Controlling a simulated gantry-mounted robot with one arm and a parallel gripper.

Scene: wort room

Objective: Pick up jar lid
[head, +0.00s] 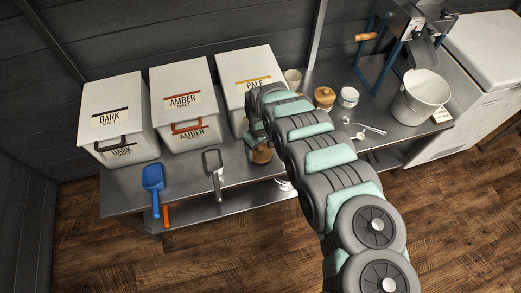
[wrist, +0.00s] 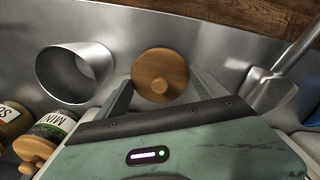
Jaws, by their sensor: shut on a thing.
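A round wooden jar lid (wrist: 160,75) with a small knob shows between the fingertips of my gripper (wrist: 162,88) in the wrist view. The gripper is shut on the lid, with one finger on each side. In the head view the lid (head: 262,156) shows partly below the end of my arm, near the bench's front edge. I cannot tell whether the lid touches the bench.
A metal cylinder (wrist: 75,75) and a metal scoop (wrist: 268,90) flank the lid. A mint-labelled jar (wrist: 53,128) stands lower left. Malt bins labelled dark (head: 118,112), amber (head: 184,103) and pale (head: 245,72) line the back. A blue scoop (head: 153,178) lies at left.

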